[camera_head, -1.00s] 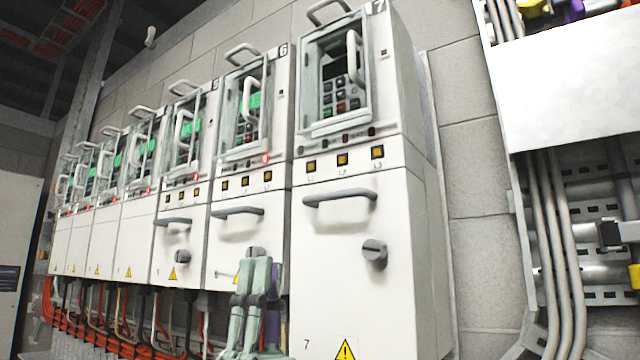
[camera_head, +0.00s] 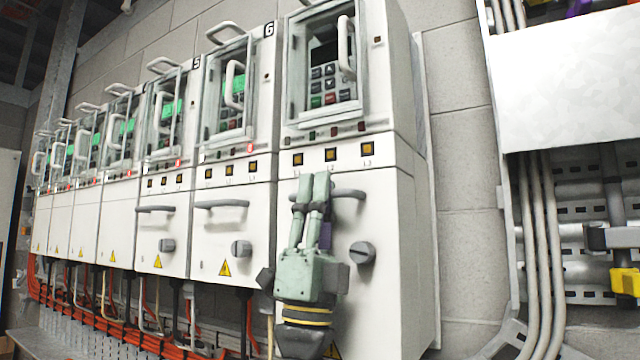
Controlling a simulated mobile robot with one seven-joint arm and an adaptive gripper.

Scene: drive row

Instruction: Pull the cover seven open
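Cover seven (camera_head: 293,88) is the framed clear window on the upper part of the rightmost drive cabinet. It has a pale upright bar handle (camera_head: 346,48) near its right side, and it looks closed over a dark display and keypad. My gripper (camera_head: 314,178) points upward in front of the same cabinet, below the cover and apart from it. Its two green fingers stand close side by side with nothing visible between them. They hide part of the grey horizontal handle (camera_head: 350,193) on the lower door; I cannot tell if they touch it. The finger gap is unclear from this angle.
A grey knob (camera_head: 362,252) sticks out of the lower door, right of my gripper. Cabinet six (camera_head: 235,165) and further similar cabinets stand in a row to the left. Pipes (camera_head: 540,230) and a white panel (camera_head: 565,90) are on the right. Orange cables run below the row.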

